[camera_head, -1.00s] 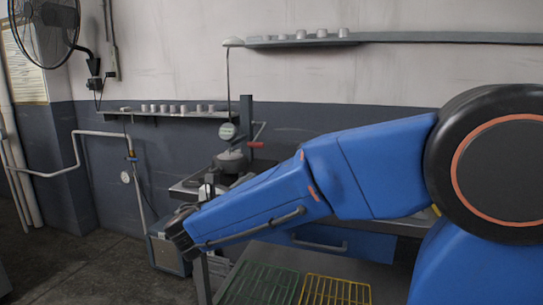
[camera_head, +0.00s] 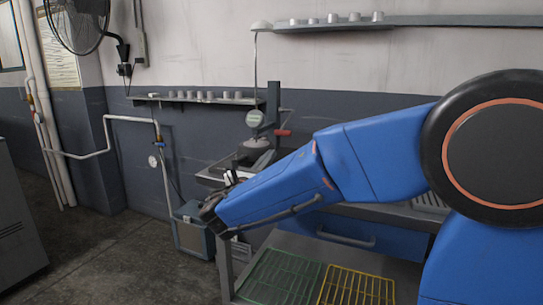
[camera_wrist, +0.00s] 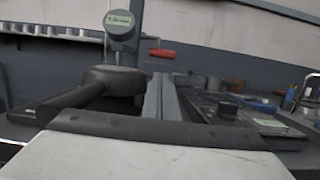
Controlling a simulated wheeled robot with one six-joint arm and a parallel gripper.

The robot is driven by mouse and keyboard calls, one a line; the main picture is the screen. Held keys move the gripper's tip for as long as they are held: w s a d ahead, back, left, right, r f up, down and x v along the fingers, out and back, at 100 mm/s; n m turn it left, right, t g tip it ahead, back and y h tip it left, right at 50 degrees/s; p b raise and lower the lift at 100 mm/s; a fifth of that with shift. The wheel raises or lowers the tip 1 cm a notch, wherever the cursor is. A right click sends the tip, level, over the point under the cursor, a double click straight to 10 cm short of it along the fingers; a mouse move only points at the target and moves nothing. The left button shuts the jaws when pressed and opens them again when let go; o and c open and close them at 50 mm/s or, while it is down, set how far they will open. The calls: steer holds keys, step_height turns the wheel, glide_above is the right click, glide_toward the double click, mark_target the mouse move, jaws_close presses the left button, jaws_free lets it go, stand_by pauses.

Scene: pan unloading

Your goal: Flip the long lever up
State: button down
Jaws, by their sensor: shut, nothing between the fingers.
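A bench device with a digital gauge (camera_wrist: 119,24) on an upright post stands ahead of my gripper. A red-handled lever (camera_wrist: 161,53) sticks out to the right of the post, about level; it also shows in the head view (camera_head: 282,132). A long dark handle (camera_wrist: 62,104) runs from a round dark body at the left of the wrist view. I cannot tell which of these is the long lever. My gripper (camera_wrist: 163,78) is shut and empty, its fingers below the red handle in the picture; contact is not visible. In the head view my gripper (camera_head: 232,177) is small beside the device.
A flat grey device (camera_wrist: 240,112) with a black knob lies at the right of the wrist view. A green rack (camera_head: 280,278) and a yellow rack (camera_head: 355,287) lie on the table in front. A blue-grey box (camera_head: 192,230) stands on the floor. Open floor lies to the left.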

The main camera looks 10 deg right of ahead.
steer(key=x, duration=0.8)
steer(key=shift+w+d, duration=0.15)
steer(key=shift+w, duration=0.05)
steer(key=shift+r, duration=0.1)
steer(key=shift+s+a+r+g+y, duration=0.1)
steer(key=shift+s+r+g+y, duration=0.1)
steer(key=shift+r, duration=0.15)
steer(key=shift+s+a+r+g+y, duration=0.1)
steer(key=shift+r+g, duration=0.1)
steer(key=shift+r, duration=0.2)
step_height(320, 180, up, 17)
steer(key=w+g+y, duration=0.1)
steer(key=g+y, duration=0.4)
steer(key=g, duration=0.2)
steer(key=shift+w+d, duration=0.2)
steer(key=shift+d, duration=0.25)
steer(key=shift+r, duration=0.2)
steer(key=shift+d+f, duration=0.15)
